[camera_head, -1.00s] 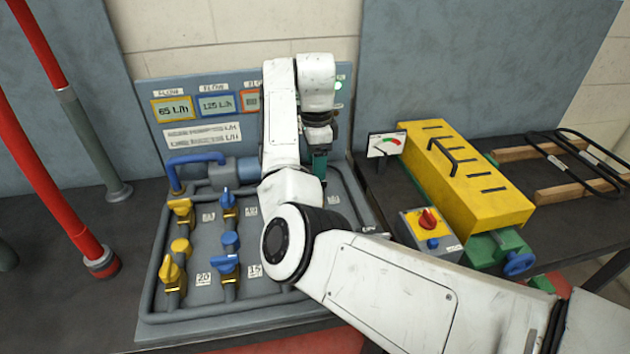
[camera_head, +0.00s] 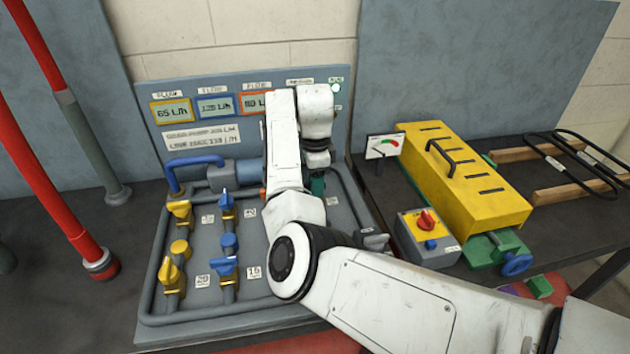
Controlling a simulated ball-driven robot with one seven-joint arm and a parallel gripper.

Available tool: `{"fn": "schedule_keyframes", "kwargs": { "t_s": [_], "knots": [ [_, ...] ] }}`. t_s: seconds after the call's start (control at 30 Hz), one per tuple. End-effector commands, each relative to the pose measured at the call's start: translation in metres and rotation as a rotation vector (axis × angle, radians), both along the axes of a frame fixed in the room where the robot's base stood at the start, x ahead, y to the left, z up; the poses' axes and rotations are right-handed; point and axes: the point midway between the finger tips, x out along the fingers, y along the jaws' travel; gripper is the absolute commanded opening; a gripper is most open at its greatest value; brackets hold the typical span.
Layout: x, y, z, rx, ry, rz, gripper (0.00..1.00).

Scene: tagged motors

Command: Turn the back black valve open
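The valve panel (camera_head: 205,313) lies on the dark bench, with yellow and blue valves in its left half. The back black valve cannot be made out; my arm covers much of the panel's right half. A dark grey part (camera_head: 375,241) shows at the panel's right edge, but I cannot tell whether it is a valve handle. My gripper (camera_head: 317,186) points down over the back right of the panel, its teal fingers partly behind my arm. Whether they are open, shut or touching anything is hidden.
Flow displays (camera_head: 215,105) stand along the panel's back. To the right are a control box with a red knob (camera_head: 426,220) and a long yellow cover (camera_head: 465,180). Red and grey pipes (camera_head: 75,222) rise at the left.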

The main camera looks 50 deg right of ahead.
Motion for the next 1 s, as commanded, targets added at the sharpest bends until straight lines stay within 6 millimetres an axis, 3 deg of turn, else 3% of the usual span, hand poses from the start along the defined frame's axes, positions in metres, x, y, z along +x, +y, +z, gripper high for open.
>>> {"fn": "schedule_keyframes", "kwargs": {
  "t_s": [0.33, 0.67, 1.0],
  "knots": [
    [-0.0001, 0.0000, 0.0002, 0.000, 0.000, 0.000, 0.08],
    [-0.0006, -0.0005, 0.0024, -0.001, 0.003, 0.050, 0.08],
    [-0.0008, -0.0008, 0.0056, -0.001, 0.004, 0.289, 0.08]
  ]
}}
